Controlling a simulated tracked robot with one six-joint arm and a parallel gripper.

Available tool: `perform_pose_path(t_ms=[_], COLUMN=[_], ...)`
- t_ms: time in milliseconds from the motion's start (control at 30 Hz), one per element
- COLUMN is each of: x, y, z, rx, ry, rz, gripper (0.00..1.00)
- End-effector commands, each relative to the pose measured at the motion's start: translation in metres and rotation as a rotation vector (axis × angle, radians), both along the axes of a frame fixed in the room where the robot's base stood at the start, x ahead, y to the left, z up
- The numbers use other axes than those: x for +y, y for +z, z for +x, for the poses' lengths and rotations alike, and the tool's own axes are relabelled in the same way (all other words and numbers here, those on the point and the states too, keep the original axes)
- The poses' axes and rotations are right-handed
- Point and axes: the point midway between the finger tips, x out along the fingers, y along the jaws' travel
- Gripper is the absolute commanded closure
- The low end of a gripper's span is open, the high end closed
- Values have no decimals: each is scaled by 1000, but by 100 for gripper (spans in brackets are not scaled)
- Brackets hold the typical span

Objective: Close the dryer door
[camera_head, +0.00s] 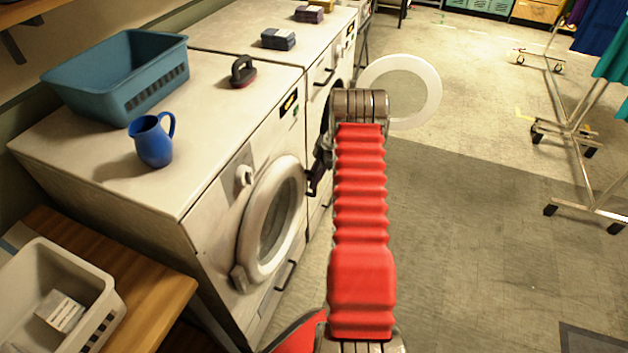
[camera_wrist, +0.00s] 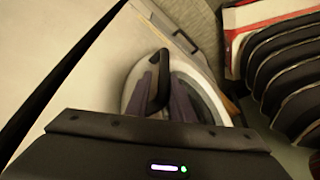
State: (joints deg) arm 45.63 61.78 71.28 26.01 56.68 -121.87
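In the head view, a round white door (camera_head: 428,78) with a clear pane stands swung open from the second machine (camera_head: 313,58), out over the floor. I take that machine to be the dryer, but no label is readable. My gripper (camera_head: 316,180) is beside the machine fronts, left of my red arm and nearer than the open door. The wrist view shows the dark fingers (camera_wrist: 162,82) in front of a white round rim (camera_wrist: 208,88). I cannot tell which door this is, whether they touch, or how far apart the fingertips are. My arm hides part of the opening.
The nearer machine (camera_head: 225,170) has its round door (camera_head: 272,218) against its front. A teal basket (camera_head: 125,75), blue jug (camera_head: 152,142) and dark-handled brush (camera_head: 243,72) stand on top. A wheeled rack (camera_head: 575,130) is at the right. The floor between is clear.

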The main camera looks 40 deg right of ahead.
Motion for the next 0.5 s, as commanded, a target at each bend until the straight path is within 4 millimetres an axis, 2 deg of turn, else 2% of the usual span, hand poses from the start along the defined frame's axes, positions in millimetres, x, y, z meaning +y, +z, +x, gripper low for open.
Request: perform_pose_path(t_ms=[33,500], x=[-4,-34], y=[13,84], z=[5,-15], rx=[-14,-7], ry=[-1,-5], rz=[-7,-9], gripper=[78,78])
